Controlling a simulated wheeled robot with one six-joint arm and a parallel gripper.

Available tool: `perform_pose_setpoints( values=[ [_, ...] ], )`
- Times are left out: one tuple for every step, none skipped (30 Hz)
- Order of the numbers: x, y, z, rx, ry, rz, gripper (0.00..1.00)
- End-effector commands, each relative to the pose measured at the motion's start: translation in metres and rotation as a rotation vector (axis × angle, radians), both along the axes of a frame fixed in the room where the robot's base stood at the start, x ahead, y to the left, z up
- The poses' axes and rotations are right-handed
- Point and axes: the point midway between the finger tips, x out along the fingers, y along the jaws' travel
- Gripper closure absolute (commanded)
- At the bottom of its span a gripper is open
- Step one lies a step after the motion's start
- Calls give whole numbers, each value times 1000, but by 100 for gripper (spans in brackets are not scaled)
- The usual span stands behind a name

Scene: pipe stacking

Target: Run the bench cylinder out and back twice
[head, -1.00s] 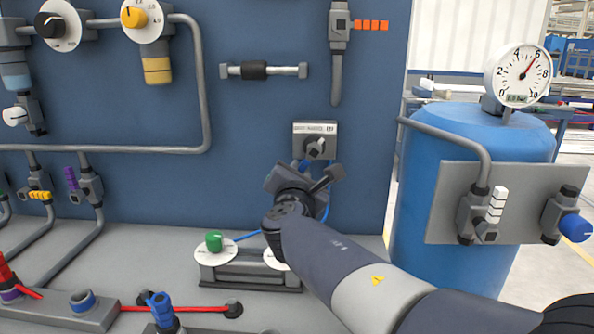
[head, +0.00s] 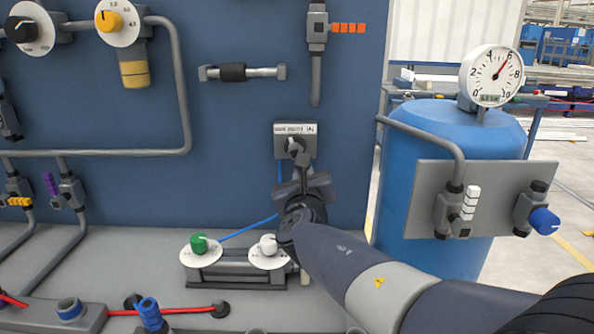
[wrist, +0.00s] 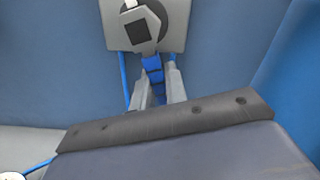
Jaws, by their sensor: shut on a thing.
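A grey valve plate with a label (head: 295,130) is on the blue wall panel. It carries a dark-faced grey valve body (wrist: 140,30) with a blue segmented lever (wrist: 153,70) hanging below it. My gripper (wrist: 157,85) is shut on this lever, one finger on each side. In the head view my gripper (head: 299,165) reaches up just under the plate and hides the lever. A low grey cylinder unit (head: 228,272) lies on the bench, with a green knob (head: 199,244) and a white knob (head: 268,244) on round white dials. My arm partly hides its right end.
A blue tank (head: 425,185) with a gauge (head: 491,76) and a side valve plate stands close right of my arm. Pipes and valves line the panel's left. Red-hosed fittings (head: 165,310) sit on the front bench. A short rod (head: 242,72) is mounted above.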

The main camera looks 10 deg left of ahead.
Motion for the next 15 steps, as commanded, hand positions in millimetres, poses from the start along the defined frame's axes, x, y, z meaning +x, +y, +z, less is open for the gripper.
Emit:
perform_pose_setpoints(
  values=[
    [1,-3,3,-41,-8,-1,100],
    [1,-4,3,-66,-14,-1,100],
    [1,-5,4,-96,-21,0,100],
    [1,-6,5,-119,-26,0,100],
    [2,-7,5,-140,-32,1,100],
    [2,-9,6,-167,-39,0,100],
    [2,-9,6,-186,-43,-1,100],
    [2,-10,7,-206,-47,-1,100],
    [3,-11,7,-228,-54,0,100],
    [3,-12,8,-244,-58,0,100],
    [3,-13,8,-259,-60,-1,100],
    [3,-13,8,-277,-64,-1,100],
    [3,-14,9,-289,-67,0,100],
    [3,-14,9,-301,-71,1,100],
    [3,-15,9,-313,-74,1,100]
  ],
)
